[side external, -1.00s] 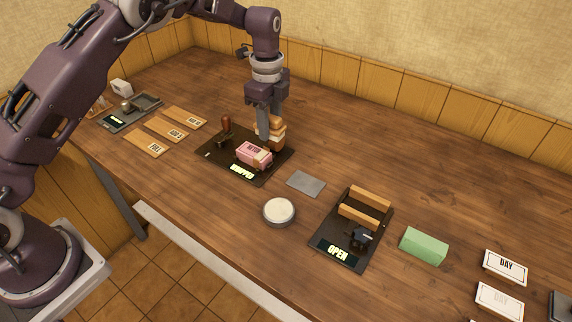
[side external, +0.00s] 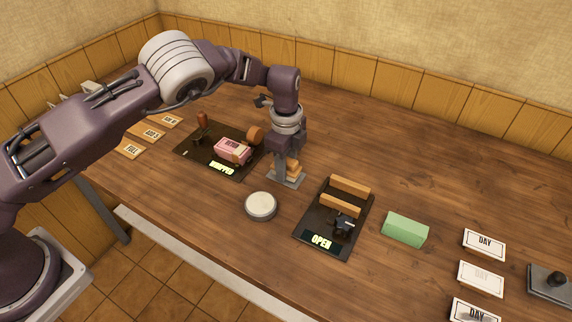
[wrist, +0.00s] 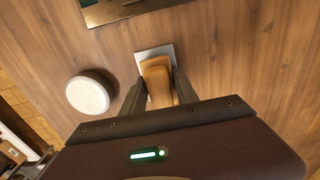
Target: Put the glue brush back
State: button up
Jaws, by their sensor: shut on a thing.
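The glue brush (side external: 293,168), a tan wooden piece, is between the fingers of my gripper (side external: 283,172). My gripper is shut on it. In the wrist view the brush (wrist: 157,78) covers the middle of a small grey plate (wrist: 144,54). The plate also shows under the gripper in the side view (side external: 291,181). I cannot tell whether the brush touches the plate. Its underside is hidden. A round pot with a white top (side external: 261,205) stands apart, just in front of the plate in the side view.
A dark board (side external: 190,154) with a pink block (side external: 233,150) and a round wooden piece (side external: 256,135) lies to the left. Another dark board with wooden bars (side external: 343,198) reads OPEN at the right, beside a green block (side external: 405,229). The table behind the gripper is clear.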

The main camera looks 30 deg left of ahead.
jog(key=shift+f, duration=0.1)
jog(key=o, duration=1.2)
notch_tip(320, 180, up, 12)
jog(key=shift+r, duration=0.15)
jog(key=shift+a+r, duration=0.1)
